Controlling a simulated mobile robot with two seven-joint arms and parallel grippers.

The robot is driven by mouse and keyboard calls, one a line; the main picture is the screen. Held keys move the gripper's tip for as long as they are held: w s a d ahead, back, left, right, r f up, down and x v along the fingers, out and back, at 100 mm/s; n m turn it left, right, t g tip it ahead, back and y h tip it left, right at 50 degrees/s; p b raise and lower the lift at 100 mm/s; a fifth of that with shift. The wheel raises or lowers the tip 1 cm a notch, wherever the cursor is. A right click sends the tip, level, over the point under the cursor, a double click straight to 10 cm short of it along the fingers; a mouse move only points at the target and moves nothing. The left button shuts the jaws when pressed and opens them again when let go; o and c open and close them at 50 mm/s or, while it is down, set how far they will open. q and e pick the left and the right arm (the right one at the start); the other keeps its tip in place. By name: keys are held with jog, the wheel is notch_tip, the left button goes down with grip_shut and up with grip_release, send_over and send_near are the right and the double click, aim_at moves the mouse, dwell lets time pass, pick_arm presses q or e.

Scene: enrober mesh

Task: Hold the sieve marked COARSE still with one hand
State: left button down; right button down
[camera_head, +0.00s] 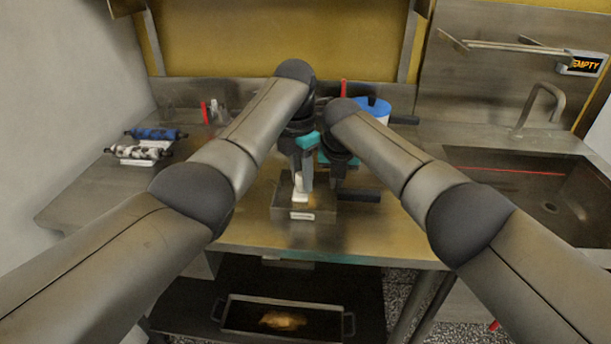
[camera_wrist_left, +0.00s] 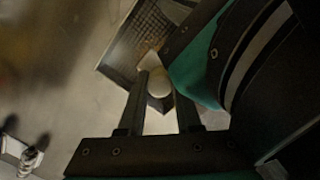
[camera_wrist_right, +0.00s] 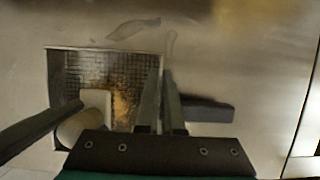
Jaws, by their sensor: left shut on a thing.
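A dark rectangular sieve (camera_head: 310,212) lies on the steel table in front of me, with a pale label on its front too small to read. The right wrist view shows its mesh (camera_wrist_right: 75,75) with orange-brown residue, and a dark handle (camera_wrist_right: 208,110) at its right side. My left gripper (camera_wrist_left: 160,88) is shut on the rounded pale grip of a white tool (camera_head: 299,188), whose white end is over the mesh. My right gripper (camera_wrist_right: 163,75) is at the sieve's right edge beside the handle. Its fingers are close together; whether they grip the edge is unclear.
A blue-lidded white tub (camera_head: 377,107) stands behind my right arm. Rollers (camera_head: 155,133) rest on a stand at the left. A sink (camera_head: 540,190) is at the right, below a sign reading EMPTY (camera_head: 584,65). A tray (camera_head: 240,325) sits on the lower shelf.

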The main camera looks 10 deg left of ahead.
pick_arm(q)
jog(key=shift+w+a, duration=0.15)
jog(key=shift+a, duration=1.7)
jog(key=shift+w+f, duration=0.15)
jog(key=shift+w, duration=0.45)
jog(key=shift+d, duration=2)
jog(key=shift+r, duration=0.2)
jog(key=shift+a+r, duration=0.15)
jog(key=shift+a, duration=1.85)
jog(key=shift+a+f, duration=0.15)
jog(key=shift+a, duration=0.95)
jog(key=shift+a+f, duration=0.1)
jog(key=shift+a, duration=0.95)
jog(key=shift+d, duration=0.1)
jog(key=shift+r, duration=0.15)
